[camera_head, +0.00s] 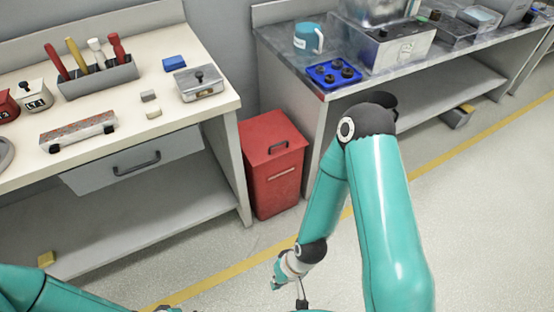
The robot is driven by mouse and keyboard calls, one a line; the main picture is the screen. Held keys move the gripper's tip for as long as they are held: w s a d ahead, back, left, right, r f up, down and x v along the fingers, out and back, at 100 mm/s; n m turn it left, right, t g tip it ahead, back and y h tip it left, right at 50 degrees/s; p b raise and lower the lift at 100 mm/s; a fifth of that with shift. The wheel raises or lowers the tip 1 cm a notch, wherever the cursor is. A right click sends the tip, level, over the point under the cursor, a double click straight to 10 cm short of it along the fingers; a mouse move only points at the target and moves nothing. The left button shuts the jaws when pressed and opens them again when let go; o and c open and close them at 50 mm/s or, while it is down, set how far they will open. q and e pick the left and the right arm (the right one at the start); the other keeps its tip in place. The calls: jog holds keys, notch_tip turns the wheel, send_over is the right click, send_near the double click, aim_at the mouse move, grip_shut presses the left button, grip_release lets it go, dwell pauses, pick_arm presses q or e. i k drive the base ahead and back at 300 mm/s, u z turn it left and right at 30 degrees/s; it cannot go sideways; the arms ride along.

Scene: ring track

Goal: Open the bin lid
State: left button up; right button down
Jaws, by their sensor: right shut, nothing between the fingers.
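The red bin (273,180) stands on the floor between the two workbenches. Its lid (272,140) lies flat and closed on top, with a dark handle (278,147) near the front edge. My right arm reaches up and folds back down in front of the bin's right side. My right gripper (302,300) is low at the bottom edge of the picture, nearer to me than the bin and well apart from it. It is shut and empty, and partly cut off by the frame. My left arm shows at the bottom left; its gripper is out of view.
A cream bench (200,120) with a drawer (135,165), tool holder (98,80) and metal box (198,83) stands left of the bin. Floor before the bin is clear.

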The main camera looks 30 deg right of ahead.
aim_at(269, 136)
jog(key=z, duration=0.2)
jog(key=i, duration=0.85)
jog(key=u, duration=0.1)
